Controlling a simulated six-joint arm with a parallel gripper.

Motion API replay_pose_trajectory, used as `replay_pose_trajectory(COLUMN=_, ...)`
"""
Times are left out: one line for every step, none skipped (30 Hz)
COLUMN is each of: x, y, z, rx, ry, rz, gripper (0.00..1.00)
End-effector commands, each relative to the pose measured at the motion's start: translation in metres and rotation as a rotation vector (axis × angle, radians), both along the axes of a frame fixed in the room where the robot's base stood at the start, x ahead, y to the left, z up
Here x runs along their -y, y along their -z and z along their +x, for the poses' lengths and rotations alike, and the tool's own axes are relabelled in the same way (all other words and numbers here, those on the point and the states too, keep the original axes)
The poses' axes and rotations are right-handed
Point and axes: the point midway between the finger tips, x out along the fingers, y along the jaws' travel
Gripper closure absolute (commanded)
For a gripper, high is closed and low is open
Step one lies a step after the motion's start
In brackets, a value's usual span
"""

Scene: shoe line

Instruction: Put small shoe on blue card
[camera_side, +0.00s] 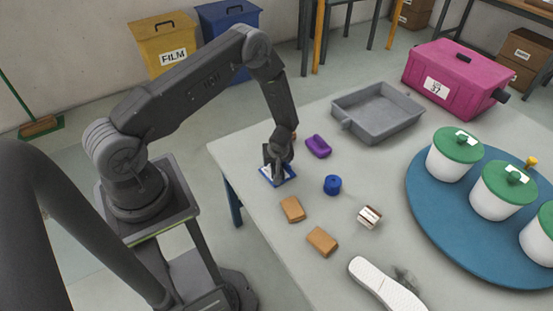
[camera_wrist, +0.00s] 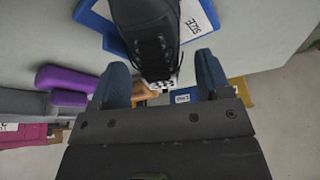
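A dark lace-up shoe (camera_wrist: 152,45) lies over the blue card (camera_wrist: 204,42) in the wrist view, its laces towards my gripper. The card carries a white label reading SIZE. In the side view the blue card (camera_side: 290,175) lies at the table's near-left edge, partly covered. My gripper (camera_wrist: 160,62) has its two blue fingers spread, one on each side of the shoe's end, with a visible gap at the right finger. In the side view my gripper (camera_side: 277,160) is low over the card and hides most of the shoe.
Near the card are a purple object (camera_side: 318,147), a blue cylinder (camera_side: 332,185), two tan blocks (camera_side: 292,209) (camera_side: 322,241) and a small box (camera_side: 369,216). A white sole-shaped piece (camera_side: 380,285) lies in front. A grey tray (camera_side: 345,125), pink case (camera_side: 425,95) and blue turntable (camera_side: 430,225) stand farther off.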

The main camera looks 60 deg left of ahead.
Motion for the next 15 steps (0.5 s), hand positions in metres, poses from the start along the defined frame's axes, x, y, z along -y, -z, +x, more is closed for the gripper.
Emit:
replay_pose_trajectory(x=0.0, y=0.0, z=0.0, rx=0.0, ry=0.0, rz=0.0, gripper=0.28)
replay_pose_trajectory(x=0.0, y=0.0, z=0.0, rx=0.0, ry=0.0, rz=0.0, gripper=0.28)
replay_pose_trajectory(x=0.0, y=0.0, z=0.0, rx=0.0, ry=0.0, rz=0.0, gripper=0.28)
replay_pose_trajectory(x=0.0, y=0.0, z=0.0, rx=0.0, ry=0.0, rz=0.0, gripper=0.28)
replay_pose_trajectory(x=0.0, y=0.0, z=0.0, rx=0.0, ry=0.0, rz=0.0, gripper=0.28)
replay_pose_trajectory(x=0.0, y=0.0, z=0.0, rx=0.0, ry=0.0, rz=0.0, gripper=0.28)
replay_pose_trajectory(x=0.0, y=-0.001, z=0.0, rx=0.0, ry=0.0, rz=0.0, gripper=0.28)
replay_pose_trajectory(x=0.0, y=-0.001, z=0.0, rx=0.0, ry=0.0, rz=0.0, gripper=0.28)
replay_pose_trajectory(x=0.0, y=-0.003, z=0.0, rx=0.0, ry=0.0, rz=0.0, gripper=0.28)
replay_pose_trajectory(x=0.0, y=-0.006, z=0.0, rx=0.0, ry=0.0, rz=0.0, gripper=0.28)
replay_pose_trajectory(x=0.0, y=-0.009, z=0.0, rx=0.0, ry=0.0, rz=0.0, gripper=0.28)
replay_pose_trajectory(x=0.001, y=-0.014, z=0.0, rx=0.002, ry=0.001, rz=0.0, gripper=0.28)
replay_pose_trajectory(x=0.003, y=-0.018, z=-0.001, rx=0.002, ry=0.002, rz=0.0, gripper=0.28)
replay_pose_trajectory(x=0.005, y=-0.023, z=-0.001, rx=0.002, ry=0.002, rz=0.0, gripper=0.28)
replay_pose_trajectory(x=0.008, y=-0.03, z=-0.002, rx=0.002, ry=0.001, rz=0.0, gripper=0.28)
